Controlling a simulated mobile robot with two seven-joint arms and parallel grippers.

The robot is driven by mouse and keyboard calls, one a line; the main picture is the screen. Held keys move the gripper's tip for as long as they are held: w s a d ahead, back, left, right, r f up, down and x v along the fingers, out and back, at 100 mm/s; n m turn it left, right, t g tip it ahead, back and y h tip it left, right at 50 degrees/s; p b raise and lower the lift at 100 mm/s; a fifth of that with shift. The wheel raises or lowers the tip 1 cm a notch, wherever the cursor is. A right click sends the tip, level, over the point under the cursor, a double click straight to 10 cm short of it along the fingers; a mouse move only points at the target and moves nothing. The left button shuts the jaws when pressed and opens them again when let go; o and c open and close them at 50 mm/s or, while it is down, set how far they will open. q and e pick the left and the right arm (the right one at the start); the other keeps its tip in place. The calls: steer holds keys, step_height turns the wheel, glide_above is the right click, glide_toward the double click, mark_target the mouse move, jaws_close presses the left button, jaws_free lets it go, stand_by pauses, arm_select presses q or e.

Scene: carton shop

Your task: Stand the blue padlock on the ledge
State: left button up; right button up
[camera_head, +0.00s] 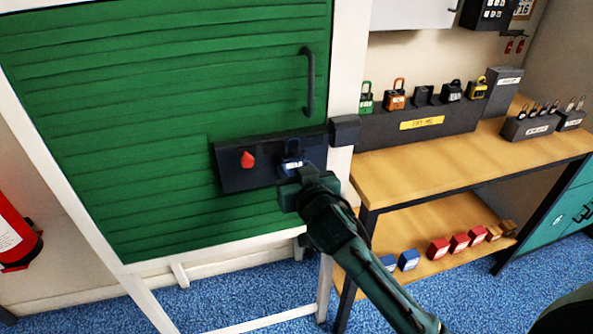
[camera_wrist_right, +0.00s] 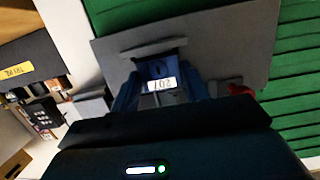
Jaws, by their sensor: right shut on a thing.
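The blue padlock (camera_head: 292,165) with a white label is at the dark plate (camera_head: 236,178) on the green door. In the right wrist view the padlock (camera_wrist_right: 158,72) sits between the fingers, its label upside down in that picture. My right gripper (camera_head: 300,180) is shut on it, and its fingers (camera_wrist_right: 160,92) flank the body. The shackle is near the plate; whether it passes through anything is unclear. A long dark block (camera_head: 440,129) with a yellow label carries a row of padlocks on the workbench; I cannot tell which surface is the ledge. My left gripper is not in view.
A red knob (camera_head: 248,159) sticks out of the plate, left of the padlock. A dark door handle (camera_head: 308,82) is above. The wooden bench (camera_head: 460,160) is to the right; its lower shelf (camera_head: 400,235) holds blue, red and brown padlocks. A fire extinguisher (camera_head: 14,235) hangs at left.

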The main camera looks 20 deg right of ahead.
steer(key=shift+f, duration=0.15)
stand_by(0.7)
steer(key=o, duration=0.8)
steer(key=shift+o, duration=1)
steer(key=shift+f, duration=0.1)
steer(key=s+p, duration=0.1)
steer(key=s, duration=0.8)
steer(key=shift+d, duration=0.15)
